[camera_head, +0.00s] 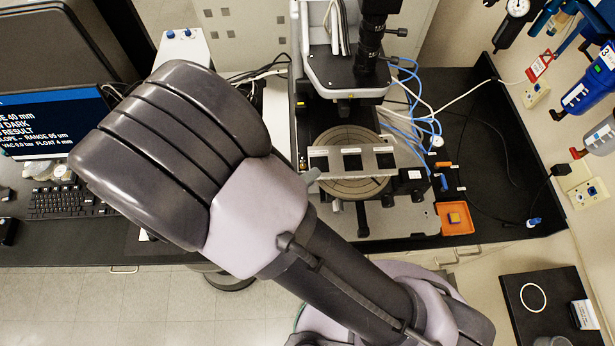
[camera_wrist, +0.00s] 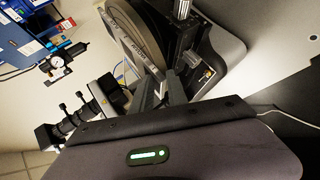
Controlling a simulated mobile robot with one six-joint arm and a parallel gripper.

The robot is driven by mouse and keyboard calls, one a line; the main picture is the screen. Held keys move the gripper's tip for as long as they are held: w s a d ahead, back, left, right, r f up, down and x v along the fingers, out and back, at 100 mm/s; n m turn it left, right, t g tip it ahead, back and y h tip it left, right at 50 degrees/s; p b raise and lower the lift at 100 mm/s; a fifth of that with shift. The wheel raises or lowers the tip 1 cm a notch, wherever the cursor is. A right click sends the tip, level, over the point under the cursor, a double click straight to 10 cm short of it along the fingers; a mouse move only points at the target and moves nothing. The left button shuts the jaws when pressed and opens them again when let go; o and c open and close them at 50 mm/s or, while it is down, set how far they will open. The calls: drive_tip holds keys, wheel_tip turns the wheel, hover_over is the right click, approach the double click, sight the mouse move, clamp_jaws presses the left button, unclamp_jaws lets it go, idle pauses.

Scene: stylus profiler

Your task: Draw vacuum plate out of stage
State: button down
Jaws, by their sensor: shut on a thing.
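The vacuum plate (camera_head: 366,161) is a flat grey bar with three black squares, each with a small white label above it. It lies across the round grooved stage (camera_head: 352,187) of the profiler. My gripper (camera_head: 312,177) is at the plate's left end and shut on it; my arm hides most of the jaws. In the wrist view my gripper (camera_wrist: 166,88) shows beside the edge of the round stage (camera_wrist: 143,35). The grip itself is small and partly hidden there, and I cannot tell how far the plate is off the stage.
The profiler head (camera_head: 346,72) and a black optic tube (camera_head: 371,35) stand above and behind the stage. Blue and white hoses (camera_head: 408,100) run at its right. An orange tray (camera_head: 455,218) sits at the bench's front right. A keyboard (camera_head: 62,201) and monitor (camera_head: 50,125) are at left.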

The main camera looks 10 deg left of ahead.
drive_tip(key=shift+r, duration=0.15)
drive_tip(key=shift+r, duration=0.5)
idle(0.4)
drive_tip(key=shift+r+p, duration=0.7)
drive_tip(key=shift+r, duration=0.75)
wheel_tip(320, 180, up, 5)
drive_tip(key=shift+p, duration=1.1)
drive_tip(key=shift+s+f, duration=0.1)
